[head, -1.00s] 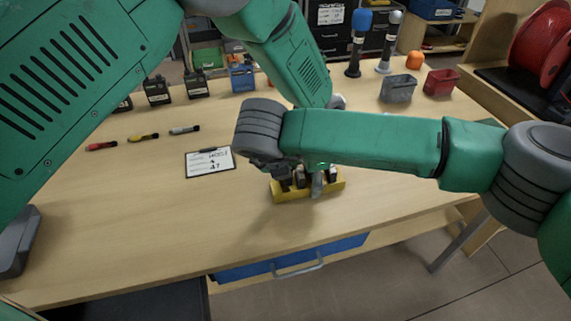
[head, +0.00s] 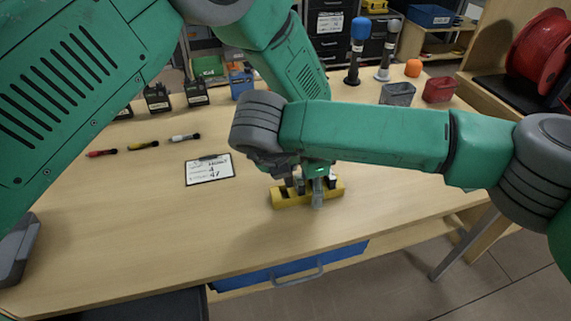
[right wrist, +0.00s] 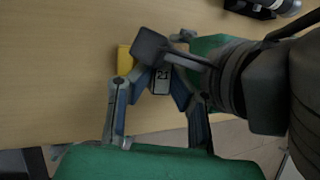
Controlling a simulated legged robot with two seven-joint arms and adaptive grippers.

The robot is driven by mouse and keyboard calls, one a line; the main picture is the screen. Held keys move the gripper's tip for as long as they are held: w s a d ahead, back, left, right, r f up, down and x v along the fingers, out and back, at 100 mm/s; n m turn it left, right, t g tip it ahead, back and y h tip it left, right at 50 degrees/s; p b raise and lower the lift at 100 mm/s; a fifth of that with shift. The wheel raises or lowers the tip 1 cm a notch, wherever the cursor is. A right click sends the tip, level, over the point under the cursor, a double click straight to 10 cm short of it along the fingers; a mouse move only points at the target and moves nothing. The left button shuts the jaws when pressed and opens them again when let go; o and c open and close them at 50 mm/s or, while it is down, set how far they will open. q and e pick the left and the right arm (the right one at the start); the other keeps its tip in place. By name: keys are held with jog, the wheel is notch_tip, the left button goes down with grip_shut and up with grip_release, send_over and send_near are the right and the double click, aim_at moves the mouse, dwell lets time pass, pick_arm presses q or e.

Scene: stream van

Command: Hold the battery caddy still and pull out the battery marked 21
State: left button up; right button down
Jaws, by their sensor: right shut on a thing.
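The yellow battery caddy (head: 290,199) stands on the bench near its front edge, with dark batteries in its slots. Its yellow end also shows in the right wrist view (right wrist: 125,62). My left gripper (head: 317,190) is at the caddy; one grey finger lies down across its front wall, and the other finger is hidden. The battery marked 21 (right wrist: 162,82) shows its label in the right wrist view. My right gripper (right wrist: 158,94) is shut on it, one finger on each side. In the head view my right wrist hides most of that grasp.
A clipboard (head: 209,170) lies left of the caddy, with several pens (head: 143,146) beyond it. Chargers (head: 158,98) stand at the back left. A grey bin (head: 397,94) and a red bin (head: 439,90) stand at the back right. The bench front is clear.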

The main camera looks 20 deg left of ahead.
pick_arm(q)
jog(key=shift+s+d+f, duration=0.2)
jog(key=shift+s+f, duration=0.1)
jog(key=shift+s, duration=0.1)
notch_tip(320, 180, up, 12)
jog(key=shift+w+a+r, duration=0.2)
jog(key=shift+w, duration=0.15)
